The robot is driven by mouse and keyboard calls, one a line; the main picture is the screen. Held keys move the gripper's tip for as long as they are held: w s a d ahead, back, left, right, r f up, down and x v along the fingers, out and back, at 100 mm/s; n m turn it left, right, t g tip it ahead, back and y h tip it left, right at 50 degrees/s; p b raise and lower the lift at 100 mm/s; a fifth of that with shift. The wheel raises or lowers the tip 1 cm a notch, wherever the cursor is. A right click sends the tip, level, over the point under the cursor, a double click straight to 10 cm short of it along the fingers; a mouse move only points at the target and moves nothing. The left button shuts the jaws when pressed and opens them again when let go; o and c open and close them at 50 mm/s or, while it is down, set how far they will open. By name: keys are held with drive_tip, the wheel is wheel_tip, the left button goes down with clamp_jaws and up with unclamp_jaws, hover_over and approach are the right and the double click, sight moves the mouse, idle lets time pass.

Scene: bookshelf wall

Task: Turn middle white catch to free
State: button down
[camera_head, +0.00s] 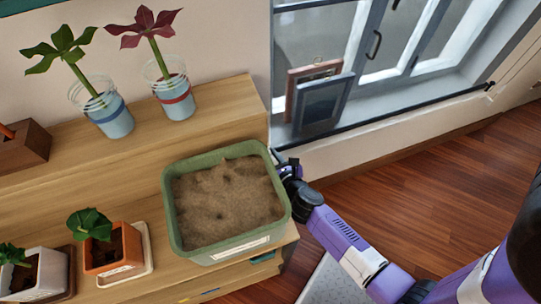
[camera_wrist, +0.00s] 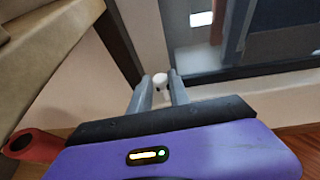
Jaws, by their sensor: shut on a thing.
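In the wrist view, my gripper (camera_wrist: 160,88) has its two grey fingers closed on a small white catch (camera_wrist: 160,80). The catch's rounded end shows between the fingertips; the rest of it is hidden, so I cannot tell how it is turned. In the head view, my gripper (camera_head: 284,166) is at the right side of the green tub, low by the wall under the window, and its fingers are partly hidden. The catch does not show there. A second white piece (camera_wrist: 201,18) shows higher up in the wrist view.
A green tub (camera_head: 183,235) of soil stands at the wooden shelf's right end, close to my gripper. Potted plants and two jars stand to its left. Two framed pictures (camera_head: 321,101) lean on the window sill. A red rounded thing (camera_wrist: 35,146) is at the wrist view's lower left.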

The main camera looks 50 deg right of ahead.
drive_tip(key=shift+r+y+p, duration=0.2)
drive_tip(key=shift+y+p, duration=0.1)
drive_tip(key=shift+p, duration=0.25)
drive_tip(key=n+y+p, duration=0.2)
drive_tip(key=d+n+t+y+p, duration=0.1)
drive_tip(key=n+y+p, duration=0.3)
drive_tip(key=y, duration=0.1)
drive_tip(key=shift+s+d+f+n+t, duration=0.2)
drive_tip(key=shift+d+f+n+t, duration=0.1)
drive_tip(key=shift+d+n+t, duration=0.1)
drive_tip(key=y+b, duration=0.1)
drive_tip(key=n+y+b, duration=0.1)
drive_tip(key=n+y, duration=0.1)
drive_tip(key=shift+w+d+f+g+b, duration=0.1)
drive_tip(key=shift+d+f+g+b, duration=0.05)
drive_tip(key=shift+d+g+b, duration=0.2)
drive_tip(key=n+g+y+b, duration=0.1)
drive_tip(key=n+y+b, duration=0.2)
drive_tip(key=shift+w+b, duration=0.1)
drive_tip(key=shift+b, duration=0.25)
drive_tip(key=shift+r, duration=0.2)
drive_tip(key=shift+r+n+g+y, duration=0.15)
drive_tip(key=shift+n+g+y, duration=0.15)
drive_tip(key=shift+n, duration=0.1)
